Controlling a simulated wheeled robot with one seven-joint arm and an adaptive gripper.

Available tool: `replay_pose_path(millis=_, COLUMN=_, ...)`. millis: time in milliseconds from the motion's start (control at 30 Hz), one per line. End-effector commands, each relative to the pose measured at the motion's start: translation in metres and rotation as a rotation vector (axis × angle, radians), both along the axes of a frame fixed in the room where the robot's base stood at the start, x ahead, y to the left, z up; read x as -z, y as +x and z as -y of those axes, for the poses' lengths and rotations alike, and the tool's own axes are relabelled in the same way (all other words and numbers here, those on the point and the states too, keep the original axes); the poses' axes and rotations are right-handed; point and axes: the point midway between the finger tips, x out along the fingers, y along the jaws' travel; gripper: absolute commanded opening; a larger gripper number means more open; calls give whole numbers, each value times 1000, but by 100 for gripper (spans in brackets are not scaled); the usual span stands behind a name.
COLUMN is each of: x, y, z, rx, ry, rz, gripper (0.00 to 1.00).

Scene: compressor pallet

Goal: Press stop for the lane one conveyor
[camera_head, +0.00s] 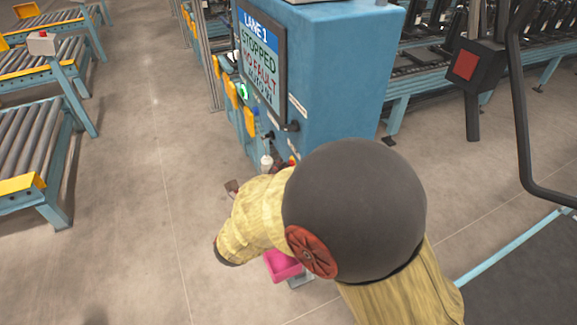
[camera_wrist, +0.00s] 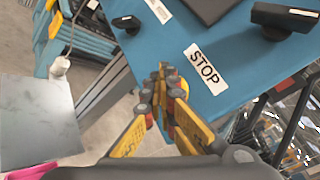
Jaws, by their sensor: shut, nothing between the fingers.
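The blue lane 1 cabinet (camera_head: 345,60) stands at the top centre of the head view. Its screen (camera_head: 262,65) reads "LANE 1", "STOPPED", "NO FAULT" and a smaller line. A small red and yellow part (camera_head: 292,160) shows low on the cabinet, partly hidden by my arm. In the wrist view, a white STOP label (camera_wrist: 206,69) is on the blue panel (camera_wrist: 180,35). My gripper (camera_wrist: 165,76) is shut and empty, its tips just left of the label. Yellow and red show around the tips; I cannot tell whether a button is behind them or whether they touch.
Black knobs (camera_wrist: 127,23) and (camera_wrist: 286,19) protrude from the panel. A green-lit control (camera_head: 243,91) is below the screen. A pink item (camera_head: 282,265) lies under my arm. Roller conveyors (camera_head: 35,140) stand left; a black post with a red square (camera_head: 466,65) stands right. Floor between is clear.

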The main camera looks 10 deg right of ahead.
Motion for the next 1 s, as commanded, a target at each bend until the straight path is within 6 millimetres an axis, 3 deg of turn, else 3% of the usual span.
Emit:
replay_pose_path(millis=567, x=0, y=1, z=3, rx=2, ry=1, rz=-1, gripper=0)
replay_pose_path(millis=1000, x=1, y=-5, z=-14, rx=-1, ry=0, rz=-1, gripper=0)
